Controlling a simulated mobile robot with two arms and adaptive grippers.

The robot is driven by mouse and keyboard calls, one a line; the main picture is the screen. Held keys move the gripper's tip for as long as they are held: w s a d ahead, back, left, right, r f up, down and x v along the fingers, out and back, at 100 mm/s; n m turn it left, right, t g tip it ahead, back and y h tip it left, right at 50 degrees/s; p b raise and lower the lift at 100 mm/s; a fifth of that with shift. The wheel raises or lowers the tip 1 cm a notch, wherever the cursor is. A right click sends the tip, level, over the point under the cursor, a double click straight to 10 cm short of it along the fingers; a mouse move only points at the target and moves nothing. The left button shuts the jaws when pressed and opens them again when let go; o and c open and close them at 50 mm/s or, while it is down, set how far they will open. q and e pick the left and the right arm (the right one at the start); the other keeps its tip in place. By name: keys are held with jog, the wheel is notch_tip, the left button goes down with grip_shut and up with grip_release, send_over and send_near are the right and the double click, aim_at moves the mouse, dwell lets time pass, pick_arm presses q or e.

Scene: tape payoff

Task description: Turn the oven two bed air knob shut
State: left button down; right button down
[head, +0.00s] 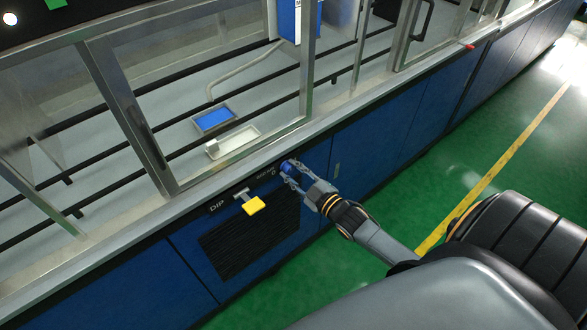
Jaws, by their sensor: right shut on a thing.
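My left gripper is not in view.
A yellow handle (254,206) sticks out left of the knob, beside the label DIP, above a dark vent grille (250,243). Behind glass doors lie a blue tray (213,119) and a white tray (233,143). Green floor (410,195) is open to the right.

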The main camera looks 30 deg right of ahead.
jog(key=n, duration=0.4)
jog(key=shift+n+h, duration=0.5)
jog(key=shift+n, duration=1.5)
jog(key=c, duration=1)
grip_release()
jog(key=s, duration=1.2)
jog(key=shift+d+r, duration=0.35)
jog(key=shift+d, duration=0.05)
